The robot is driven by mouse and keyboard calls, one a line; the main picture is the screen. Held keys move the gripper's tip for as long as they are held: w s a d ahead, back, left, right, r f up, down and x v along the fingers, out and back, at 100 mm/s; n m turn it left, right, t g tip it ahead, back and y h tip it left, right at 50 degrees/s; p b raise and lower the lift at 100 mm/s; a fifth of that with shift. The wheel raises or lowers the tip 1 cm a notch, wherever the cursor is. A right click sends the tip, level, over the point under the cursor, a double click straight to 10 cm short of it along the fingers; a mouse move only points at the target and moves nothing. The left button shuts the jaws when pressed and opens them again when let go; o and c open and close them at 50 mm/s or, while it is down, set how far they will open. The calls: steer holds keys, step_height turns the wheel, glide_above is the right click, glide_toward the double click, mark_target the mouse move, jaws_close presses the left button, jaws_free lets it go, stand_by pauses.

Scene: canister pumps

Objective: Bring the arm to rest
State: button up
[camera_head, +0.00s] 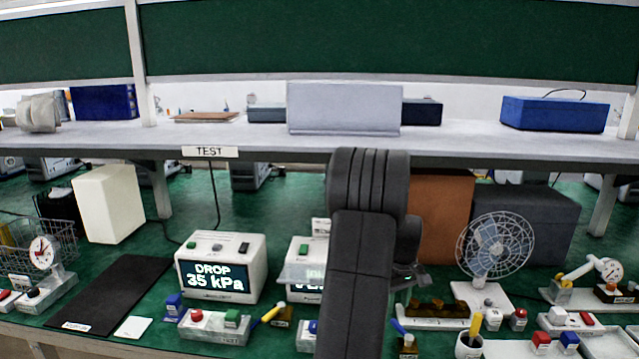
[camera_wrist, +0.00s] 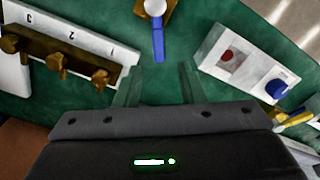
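My arm (camera_head: 362,270) is raised in front of the bench in the head view, its dark links covering part of the middle. My gripper (camera_wrist: 160,80) shows in the wrist view, with its two fingers apart and only green bench top between them. In the head view the gripper is mostly hidden behind the arm. A rack (camera_wrist: 75,42) numbered 1, 2 and 3 with brass-coloured fittings lies left of the fingers. A blue-handled part (camera_wrist: 158,40) lies just beyond them. A white box (camera_wrist: 240,65) with a red button and a blue switch is to the right.
A display unit (camera_head: 220,268) reads "DROP 35 kPa". A fan (camera_head: 493,250) stands right of my arm, and a white cup (camera_head: 468,346) with a yellow part is near the front edge. A shelf (camera_head: 250,143) labelled TEST runs above. A black mat (camera_head: 110,292) lies bare at left.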

mark_target(395, 322)
step_height(395, 322, down, 5)
steer(key=shift+f, duration=0.2)
steer(key=shift+w+d+m+p, duration=0.2)
steer(key=shift+d+m+p, duration=0.3)
steer(key=shift+m, duration=0.5)
steer(key=shift+a+r+b, duration=0.1)
steer(key=shift+a+b, duration=0.05)
steer(key=shift+b, duration=0.15)
